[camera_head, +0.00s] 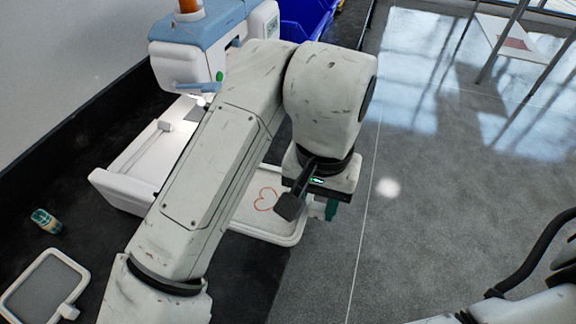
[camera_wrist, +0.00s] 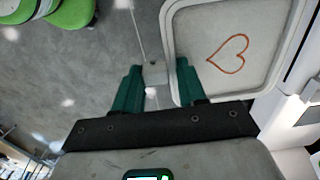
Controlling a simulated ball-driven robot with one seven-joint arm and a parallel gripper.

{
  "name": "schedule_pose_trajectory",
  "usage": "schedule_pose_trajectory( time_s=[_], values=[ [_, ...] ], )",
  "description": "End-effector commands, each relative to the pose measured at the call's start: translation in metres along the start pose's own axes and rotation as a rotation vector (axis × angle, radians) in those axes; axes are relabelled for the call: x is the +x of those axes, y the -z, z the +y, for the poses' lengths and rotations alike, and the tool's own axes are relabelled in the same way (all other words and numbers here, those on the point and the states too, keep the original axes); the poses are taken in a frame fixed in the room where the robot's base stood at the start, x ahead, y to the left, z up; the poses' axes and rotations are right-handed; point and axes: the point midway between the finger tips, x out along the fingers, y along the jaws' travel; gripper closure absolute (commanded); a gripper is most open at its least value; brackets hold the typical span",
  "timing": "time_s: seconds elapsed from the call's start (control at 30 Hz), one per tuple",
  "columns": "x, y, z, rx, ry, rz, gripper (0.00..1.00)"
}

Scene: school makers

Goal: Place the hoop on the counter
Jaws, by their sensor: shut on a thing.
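A white-framed hoop (camera_head: 297,236) with a red heart drawn on its pale cloth shows in the head view, partly hidden behind my arm. It also shows in the wrist view (camera_wrist: 172,50), right of centre. My gripper (camera_head: 325,208) is at the hoop's right side. In the wrist view my green fingers (camera_wrist: 158,85) are shut on the small grey tab at the hoop's edge. The dark counter (camera_head: 245,275) runs along the wall, and the hoop lies by its front edge. I cannot tell whether the hoop touches anything beneath it.
A blue and white machine (camera_head: 185,55) with a white bed (camera_head: 120,190) stands on the counter. A second grey hoop (camera_head: 45,285) and a small spool (camera_head: 46,221) lie at the left. Blue bins (camera_head: 305,20) stand behind. A green stool (camera_wrist: 70,14) is on the floor.

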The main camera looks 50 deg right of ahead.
Motion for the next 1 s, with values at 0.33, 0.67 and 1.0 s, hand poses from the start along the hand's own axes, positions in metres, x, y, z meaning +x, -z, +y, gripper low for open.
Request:
schedule_pose_trajectory(
  time_s=[0.33, 0.67, 1.0],
  values=[
    [0.041, 0.06, -0.047, -0.002, -0.004, 0.001, 0.91],
    [0.079, 0.085, -0.07, -0.001, 0.0, -0.001, 0.91],
    [0.112, 0.092, -0.075, -0.001, -0.002, -0.002, 0.91]
  ],
)
